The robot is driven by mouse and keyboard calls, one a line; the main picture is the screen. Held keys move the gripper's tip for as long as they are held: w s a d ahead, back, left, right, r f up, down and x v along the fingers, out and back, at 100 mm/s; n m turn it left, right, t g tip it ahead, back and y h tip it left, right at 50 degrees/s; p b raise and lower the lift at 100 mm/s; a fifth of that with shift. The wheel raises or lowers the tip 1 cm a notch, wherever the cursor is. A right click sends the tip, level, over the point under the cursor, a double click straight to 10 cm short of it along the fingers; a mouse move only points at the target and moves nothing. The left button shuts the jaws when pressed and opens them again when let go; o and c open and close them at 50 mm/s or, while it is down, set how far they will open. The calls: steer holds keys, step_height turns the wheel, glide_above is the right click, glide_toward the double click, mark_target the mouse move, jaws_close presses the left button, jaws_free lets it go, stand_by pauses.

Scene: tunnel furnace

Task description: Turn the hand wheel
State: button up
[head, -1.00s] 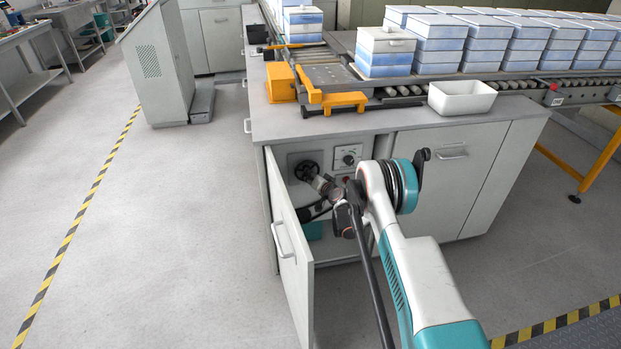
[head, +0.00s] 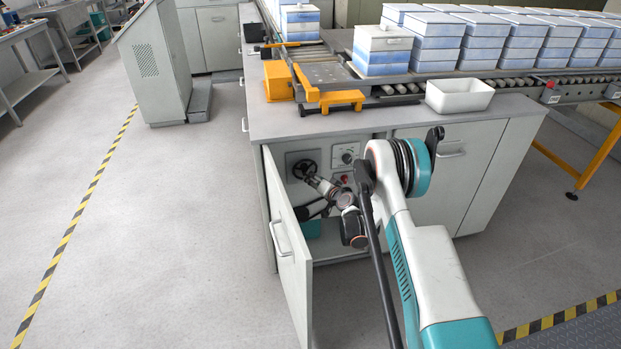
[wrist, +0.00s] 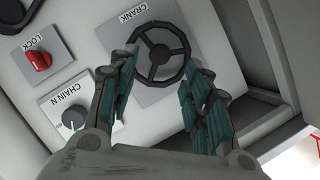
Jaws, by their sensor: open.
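The black hand wheel (wrist: 161,52) has three spokes and sits on a grey plate labelled CRANK. In the head view the hand wheel (head: 305,169) is on the panel inside the open cabinet, at its upper left. Nothing is held between the fingers. I cannot tell whether they touch the rim. In the head view my gripper (head: 316,181) reaches into the cabinet just at the wheel, its fingertips small and partly unclear.
A red LOCK knob (wrist: 38,61) and a CHAIN knob (wrist: 72,119) are beside the wheel. The open cabinet door (head: 289,245) stands left of my arm. The counter (head: 350,122) above carries a white bin (head: 459,97) and orange bracket (head: 340,100). Floor at left is clear.

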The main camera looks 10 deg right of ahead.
steer(key=v, duration=0.5)
steer(key=shift+s+d, duration=0.15)
steer(key=shift+s, duration=0.15)
steer(key=n+h, duration=0.4)
steer(key=n, duration=0.2)
glide_toward(305, 170)
steer(key=s+f+x, duration=0.1)
steer(key=f+x, duration=0.1)
steer(key=x, duration=0.6)
steer(key=shift+w+d+r+g, duration=0.15)
steer(key=shift+d+r+g, duration=0.05)
steer(key=shift+r+g, duration=0.1)
steer(key=c, duration=1.1)
